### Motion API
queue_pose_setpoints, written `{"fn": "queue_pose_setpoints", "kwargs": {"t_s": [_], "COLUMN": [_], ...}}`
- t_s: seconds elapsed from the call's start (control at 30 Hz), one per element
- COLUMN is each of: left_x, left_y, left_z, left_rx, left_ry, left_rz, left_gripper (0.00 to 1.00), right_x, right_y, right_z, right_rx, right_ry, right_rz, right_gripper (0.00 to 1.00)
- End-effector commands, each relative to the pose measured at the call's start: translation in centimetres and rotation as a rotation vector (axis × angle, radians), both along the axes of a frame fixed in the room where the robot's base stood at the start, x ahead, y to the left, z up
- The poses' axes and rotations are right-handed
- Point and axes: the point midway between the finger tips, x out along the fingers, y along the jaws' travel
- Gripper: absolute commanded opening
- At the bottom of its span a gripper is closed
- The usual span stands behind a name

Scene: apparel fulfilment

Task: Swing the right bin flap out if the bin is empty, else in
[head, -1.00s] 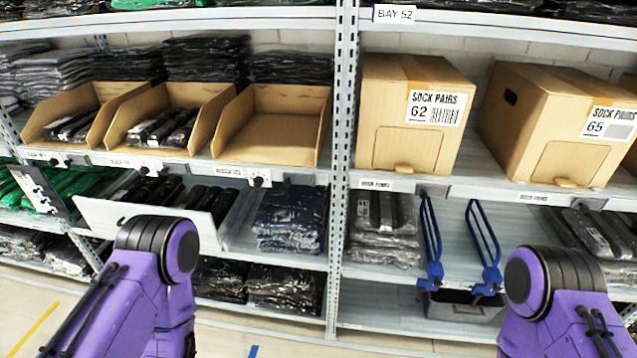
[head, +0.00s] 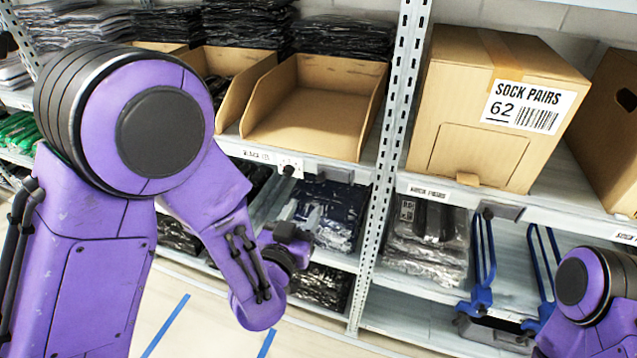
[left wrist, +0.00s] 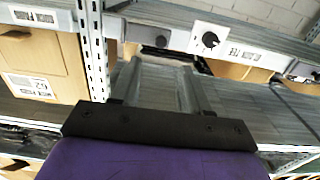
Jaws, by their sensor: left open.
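The right open cardboard bin (head: 318,112) stands on the middle shelf left of the upright, and its visible floor is bare. Below its front, on the shelf edge, is a small white plate with a black knob (head: 289,168), the likely flap, lying along the edge. It also shows in the left wrist view (left wrist: 209,40). My left gripper (head: 305,217) is below the plate, apart from it, in front of the lower shelf. Its two grey fingers (left wrist: 160,65) are spread and empty in the left wrist view.
A neighbouring bin (head: 235,90) holds dark packs, partly hidden by my left arm. A closed SOCK PAIRS 62 box (head: 465,150) is right of the upright (head: 396,150). Bagged garments (head: 335,205) fill the lower shelf.

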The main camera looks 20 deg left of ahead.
Motion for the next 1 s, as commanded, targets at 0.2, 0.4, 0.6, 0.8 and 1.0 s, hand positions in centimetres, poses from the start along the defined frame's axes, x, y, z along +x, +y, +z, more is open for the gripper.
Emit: {"fn": "queue_pose_setpoints", "kwargs": {"t_s": [0.2, 0.4, 0.6, 0.8, 1.0], "left_x": [3.7, 8.1, 10.2, 10.4, 10.3], "left_y": [-0.1, -0.1, -0.2, -0.2, -0.2], "left_z": [0.8, 0.7, 0.5, 0.4, 0.4], "left_rx": [0.000, 0.002, 0.003, 0.003, 0.003], "left_ry": [-0.014, -0.013, -0.011, -0.010, -0.010], "left_rz": [0.001, 0.003, 0.003, 0.002, 0.002], "left_gripper": [0.46, 0.46, 0.46, 0.46, 0.00], "right_x": [0.0, 0.0, 0.0, 0.0, 0.0], "right_y": [0.0, 0.0, 0.0, 0.0, 0.0], "right_z": [1.3, 2.4, 2.8, 2.7, 2.7], "right_rx": [0.000, 0.000, -0.001, -0.001, 0.000], "right_ry": [-0.001, -0.001, -0.001, -0.001, -0.001], "right_rz": [0.000, 0.000, 0.000, 0.000, 0.000], "right_gripper": [0.43, 0.43, 0.43, 0.43, 0.43]}}
